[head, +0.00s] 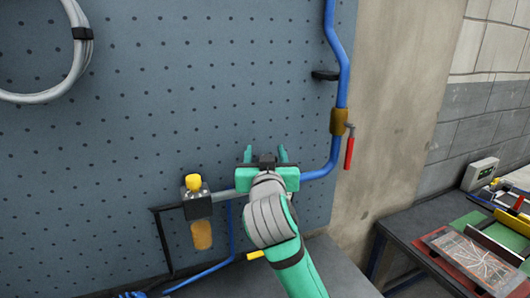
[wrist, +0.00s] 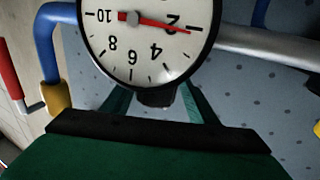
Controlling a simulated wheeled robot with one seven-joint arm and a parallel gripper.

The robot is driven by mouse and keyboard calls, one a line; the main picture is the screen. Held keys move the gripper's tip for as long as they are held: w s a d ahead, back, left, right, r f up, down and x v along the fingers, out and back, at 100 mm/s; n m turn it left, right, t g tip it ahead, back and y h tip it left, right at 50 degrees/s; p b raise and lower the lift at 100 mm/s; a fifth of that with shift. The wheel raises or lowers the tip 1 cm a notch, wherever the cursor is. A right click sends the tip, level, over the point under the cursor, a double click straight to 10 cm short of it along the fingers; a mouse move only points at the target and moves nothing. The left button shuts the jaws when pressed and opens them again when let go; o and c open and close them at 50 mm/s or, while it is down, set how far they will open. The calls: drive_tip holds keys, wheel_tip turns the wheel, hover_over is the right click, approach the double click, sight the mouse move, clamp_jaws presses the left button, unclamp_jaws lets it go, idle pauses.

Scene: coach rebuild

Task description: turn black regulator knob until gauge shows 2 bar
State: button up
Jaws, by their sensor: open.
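In the wrist view the round white gauge (wrist: 150,57) appears upside down. Its red needle (wrist: 165,25) lies across the 2 mark, perhaps slightly toward 4. The black regulator knob (wrist: 157,97) shows partly just below the gauge rim, between the two teal fingers of my gripper (wrist: 158,105). The fingers are open, with a gap visible on each side of the knob. In the head view my gripper (head: 266,154) is at the pipe line on the panel. It hides the gauge and knob there.
A blue pipe (head: 331,150) with a brass valve and red lever (head: 349,152) rises on the right. A yellow-capped filter bowl (head: 201,235) hangs to the left on the pegboard (head: 170,110). A cluttered bench (head: 405,225) stands at lower right.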

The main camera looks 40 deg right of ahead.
drive_tip(key=shift+w+d, duration=0.1)
drive_tip(key=shift+d, duration=0.55)
drive_tip(key=shift+a, duration=0.1)
drive_tip(key=c, duration=1.1)
drive_tip(key=shift+o, duration=0.2)
drive_tip(key=shift+w, duration=0.1)
drive_tip(key=shift+w+a+n+t+y, duration=0.1)
drive_tip(key=shift+a+n+t+y, duration=0.15)
drive_tip(key=shift+n+t+y, duration=0.4)
drive_tip(key=shift+y, duration=0.25)
